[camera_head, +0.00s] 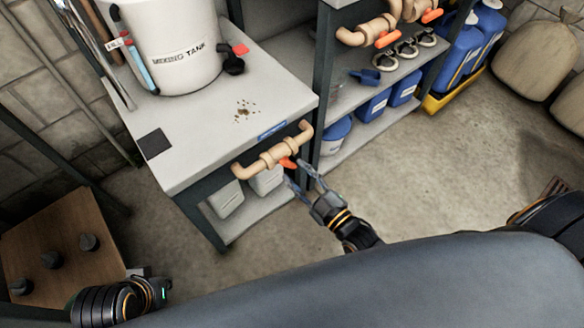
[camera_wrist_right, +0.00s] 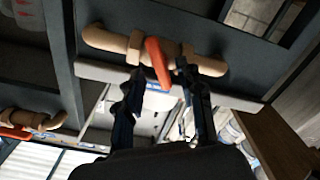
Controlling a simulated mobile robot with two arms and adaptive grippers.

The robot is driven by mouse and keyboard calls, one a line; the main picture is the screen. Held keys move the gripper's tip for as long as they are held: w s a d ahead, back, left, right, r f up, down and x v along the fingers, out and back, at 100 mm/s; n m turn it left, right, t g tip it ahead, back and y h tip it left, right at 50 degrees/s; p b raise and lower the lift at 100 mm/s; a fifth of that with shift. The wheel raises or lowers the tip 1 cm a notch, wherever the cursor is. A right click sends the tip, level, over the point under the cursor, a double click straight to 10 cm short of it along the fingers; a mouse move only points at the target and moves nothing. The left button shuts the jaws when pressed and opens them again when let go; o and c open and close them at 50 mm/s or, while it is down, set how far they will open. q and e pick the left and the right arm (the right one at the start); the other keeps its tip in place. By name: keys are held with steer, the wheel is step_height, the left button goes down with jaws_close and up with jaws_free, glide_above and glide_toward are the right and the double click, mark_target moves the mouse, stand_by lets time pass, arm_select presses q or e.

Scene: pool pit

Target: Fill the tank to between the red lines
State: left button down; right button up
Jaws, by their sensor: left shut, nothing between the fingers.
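The white mixing tank (camera_head: 165,45) stands on the bench. A sight tube (camera_head: 138,65) on its left side looks blue low down, with red marks near the top and a partly covered label beside it; the exact level is too small to read. A tan pipe (camera_head: 262,162) with an orange valve handle (camera_head: 288,163) runs along the bench front. My right gripper (camera_head: 303,184) is open at this handle. In the right wrist view its fingers (camera_wrist_right: 165,100) are apart, either side below the orange handle (camera_wrist_right: 158,62). My left gripper (camera_head: 145,285) is shut and empty at lower left.
A black outlet with a red handle (camera_head: 236,58) is on the tank's right. A shelf (camera_head: 350,95) holds blue containers and clamps, with more valves above. A wooden board with dark knobs (camera_head: 60,245) is at lower left. Sacks (camera_head: 535,50) stand right; open floor (camera_head: 440,170) lies between.

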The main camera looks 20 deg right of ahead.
arm_select(q)
steer(key=shift+f, duration=0.25)
arm_select(e)
steer(key=shift+x, duration=1.45)
steer(key=shift+c, duration=0.4)
jaws_close()
arm_select(q)
steer(key=shift+r, duration=0.2)
arm_select(e)
steer(key=shift+m+p, duration=0.35)
steer(key=shift+m, duration=0.35)
steer(key=m+p, duration=0.2)
steer(key=m, duration=0.1)
steer(key=shift+m, duration=0.4)
arm_select(q)
steer(key=s+x, duration=0.1)
steer(key=x, duration=0.7)
steer(key=shift+f+g, duration=0.3)
steer(key=shift+f, duration=0.2)
arm_select(e)
steer(key=shift+m, duration=0.7)
arm_select(q)
steer(key=shift+w+d, duration=0.1)
steer(key=shift+d, duration=0.05)
